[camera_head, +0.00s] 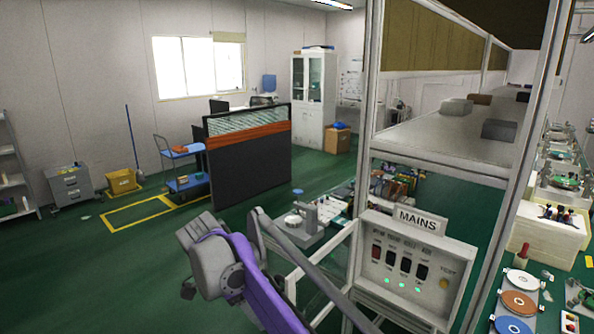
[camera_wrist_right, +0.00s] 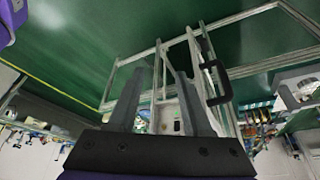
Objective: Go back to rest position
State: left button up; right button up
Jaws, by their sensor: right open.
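My right gripper (camera_wrist_right: 158,85) shows in the right wrist view with its two grey fingers apart and nothing between them. Beyond the fingers are a pale metal frame and a black handle-like bar (camera_wrist_right: 214,78); I cannot tell how far off they are. In the head view a purple and grey arm of mine (camera_head: 262,300) reaches up from the bottom, in front of the lower left of the MAINS panel (camera_head: 452,283). No gripper fingers are clear there. My left gripper is not visible.
The MAINS panel, with several switches and three green lights, sits on a metal frame (camera_head: 372,100). A bench with coloured discs (camera_head: 519,303) is at right. A dark partition (camera_head: 250,155) and blue trolley (camera_head: 188,184) stand further back. Green floor (camera_head: 90,270) is clear at left.

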jog(key=s+d+f+n+t+y, duration=0.1)
jog(key=s+d+n, duration=0.2)
jog(key=d, duration=0.5)
jog(key=s+d+f+n+y, duration=0.2)
jog(key=s+d+n, duration=0.15)
jog(key=d, duration=0.45)
jog(key=s+d+f+n+t+y, duration=0.1)
jog(key=s+d+f+n+t, duration=0.2)
jog(key=s+d+f+n, duration=0.5)
jog(key=s+d+f, duration=0.2)
jog(key=s+f, duration=0.2)
jog(key=s, duration=0.3)
jog(key=shift+d+f+t, duration=0.15)
jog(key=shift+d+t, duration=0.05)
jog(key=shift+t, duration=0.2)
